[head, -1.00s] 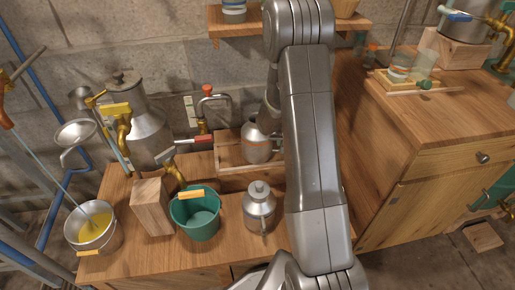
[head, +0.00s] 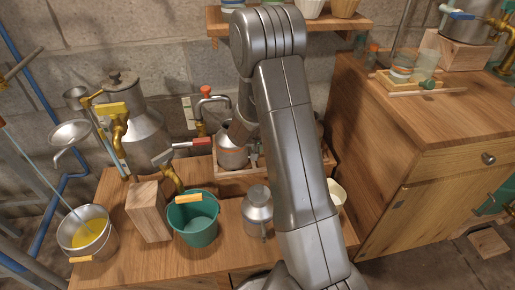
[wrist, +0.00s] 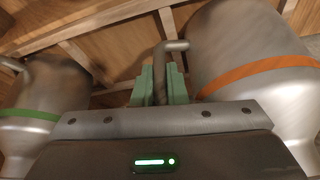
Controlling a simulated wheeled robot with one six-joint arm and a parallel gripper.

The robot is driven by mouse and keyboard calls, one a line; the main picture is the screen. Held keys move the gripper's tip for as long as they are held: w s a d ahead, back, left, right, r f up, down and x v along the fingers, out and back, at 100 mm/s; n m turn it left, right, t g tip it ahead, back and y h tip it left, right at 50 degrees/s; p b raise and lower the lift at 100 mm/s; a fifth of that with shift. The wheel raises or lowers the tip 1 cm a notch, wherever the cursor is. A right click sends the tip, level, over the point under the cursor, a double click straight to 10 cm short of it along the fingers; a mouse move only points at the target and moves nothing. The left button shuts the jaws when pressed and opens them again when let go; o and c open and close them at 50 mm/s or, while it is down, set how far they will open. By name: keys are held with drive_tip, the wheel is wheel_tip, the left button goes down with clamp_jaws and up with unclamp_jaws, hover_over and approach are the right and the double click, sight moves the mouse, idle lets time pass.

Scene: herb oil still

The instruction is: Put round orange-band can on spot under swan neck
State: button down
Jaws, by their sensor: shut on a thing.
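The round can with the orange band (head: 232,158) is at the left part of the wooden tray (head: 240,174), just below and beside the swan neck (head: 214,98) with its red knob. In the wrist view the orange-band can (wrist: 262,85) fills the right side. My gripper (wrist: 162,88) is shut on a grey bent handle that reaches towards this can. My arm hides the gripper's jaws in the head view. I cannot tell whether the can touches the tray. The spot itself is not clearly visible.
A green-banded can (wrist: 38,110) is close on the left in the wrist view. A lidded can (head: 258,212), teal bucket (head: 194,222), wood block (head: 148,212) and pot of yellow liquid (head: 88,235) stand in front. A red-handled tap (head: 188,143) juts near the orange-band can.

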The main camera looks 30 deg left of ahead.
drive_tip(key=shift+f+b, duration=0.2)
drive_tip(key=shift+b, duration=0.1)
drive_tip(key=c, duration=1.5)
unclamp_jaws()
drive_tip(key=shift+o, duration=0.2)
drive_tip(key=shift+r, duration=0.1)
drive_tip(key=shift+r+p, duration=0.2)
drive_tip(key=shift+p, duration=0.2)
drive_tip(key=p+v, duration=0.2)
drive_tip(key=v, duration=1)
drive_tip(key=shift+p, duration=0.4)
drive_tip(key=shift+f, duration=0.1)
